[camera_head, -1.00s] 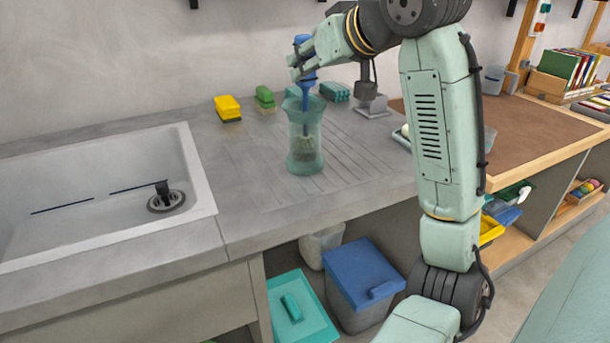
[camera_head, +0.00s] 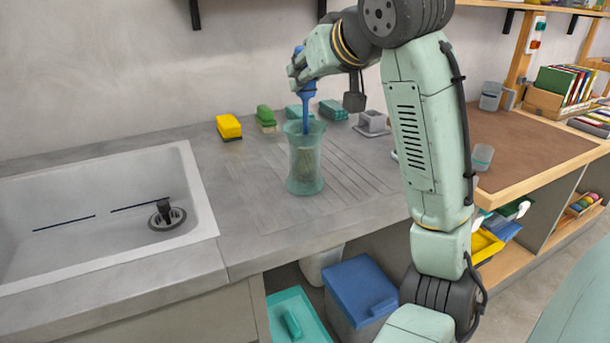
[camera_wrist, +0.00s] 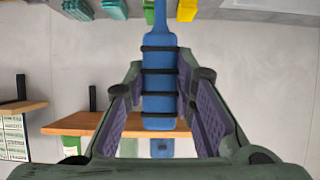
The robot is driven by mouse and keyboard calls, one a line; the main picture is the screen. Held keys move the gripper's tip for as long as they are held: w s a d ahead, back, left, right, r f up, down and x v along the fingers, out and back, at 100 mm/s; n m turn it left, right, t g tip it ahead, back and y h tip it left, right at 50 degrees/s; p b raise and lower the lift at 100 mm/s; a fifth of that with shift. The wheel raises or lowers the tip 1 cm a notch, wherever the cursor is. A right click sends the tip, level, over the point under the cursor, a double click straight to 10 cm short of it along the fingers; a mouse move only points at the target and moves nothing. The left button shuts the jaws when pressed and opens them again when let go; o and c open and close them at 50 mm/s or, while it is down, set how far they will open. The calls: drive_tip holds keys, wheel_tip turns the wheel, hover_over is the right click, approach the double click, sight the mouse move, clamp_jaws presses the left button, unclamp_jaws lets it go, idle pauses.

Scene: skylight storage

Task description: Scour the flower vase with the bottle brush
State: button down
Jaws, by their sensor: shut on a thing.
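The flower vase (camera_head: 304,178) is a clear green-tinted, waisted vessel standing upright on the ribbed drainboard right of the sink. The bottle brush has a blue handle (camera_head: 307,103), and its bristle head shows faintly through the vase wall, inside the vase. My gripper (camera_head: 301,70) is above the vase and shut on the brush handle. In the wrist view the blue handle (camera_wrist: 159,75) with dark bands lies between the two purple-padded fingers. The top of the handle is partly hidden by my fingers in the head view.
The sink (camera_head: 100,215) is at left. A yellow sponge (camera_head: 229,127), a green sponge (camera_head: 265,117) and teal blocks (camera_head: 333,110) line the back of the counter. A grey holder (camera_head: 372,122) stands behind right.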

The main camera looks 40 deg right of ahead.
drive_tip(key=shift+r+p, duration=1.75)
drive_tip(key=shift+r, duration=0.6)
wheel_tip(320, 180, up, 9)
drive_tip(key=p, duration=0.8)
drive_tip(key=shift+f, duration=0.1)
